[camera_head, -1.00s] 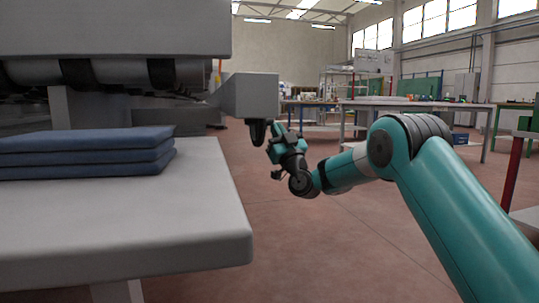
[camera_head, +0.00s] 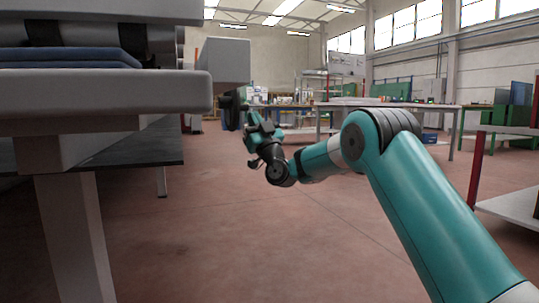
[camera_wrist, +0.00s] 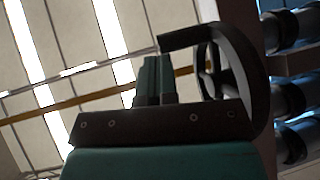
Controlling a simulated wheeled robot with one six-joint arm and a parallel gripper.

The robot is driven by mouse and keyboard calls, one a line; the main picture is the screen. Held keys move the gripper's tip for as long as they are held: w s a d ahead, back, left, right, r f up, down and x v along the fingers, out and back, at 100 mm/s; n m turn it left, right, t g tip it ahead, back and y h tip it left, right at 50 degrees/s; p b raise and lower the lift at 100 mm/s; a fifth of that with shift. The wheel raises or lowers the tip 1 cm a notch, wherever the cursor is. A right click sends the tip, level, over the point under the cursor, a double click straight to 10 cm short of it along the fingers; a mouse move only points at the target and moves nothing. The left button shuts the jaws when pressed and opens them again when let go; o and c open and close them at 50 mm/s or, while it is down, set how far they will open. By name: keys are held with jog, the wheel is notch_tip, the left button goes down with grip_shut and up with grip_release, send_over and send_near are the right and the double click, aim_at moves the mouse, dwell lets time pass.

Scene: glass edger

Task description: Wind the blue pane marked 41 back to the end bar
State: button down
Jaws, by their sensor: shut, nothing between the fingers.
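My gripper (camera_head: 250,120) is at the end of my teal arm, just right of and below the grey end housing of the machine. In the wrist view its two fingers (camera_wrist: 155,80) stand close together, shut and empty. A dark handwheel (camera_wrist: 247,62) with a handle (camera_wrist: 185,36) stands just beyond and to the right of the fingers. I see no contact between them. In the head view the wheel (camera_head: 231,106) is a small dark shape under the housing, close to my gripper.
The machine's grey table (camera_head: 110,92) fills the left, with flat blue slabs (camera_head: 65,57) on it. Its grey end housing (camera_head: 223,65) juts out above the wheel. Dark rollers (camera_wrist: 290,95) show at right in the wrist view. The floor (camera_head: 300,245) in front is open.

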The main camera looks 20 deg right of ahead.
jog(key=b+v, duration=0.9)
jog(key=v, duration=0.3)
jog(key=shift+s, duration=0.2)
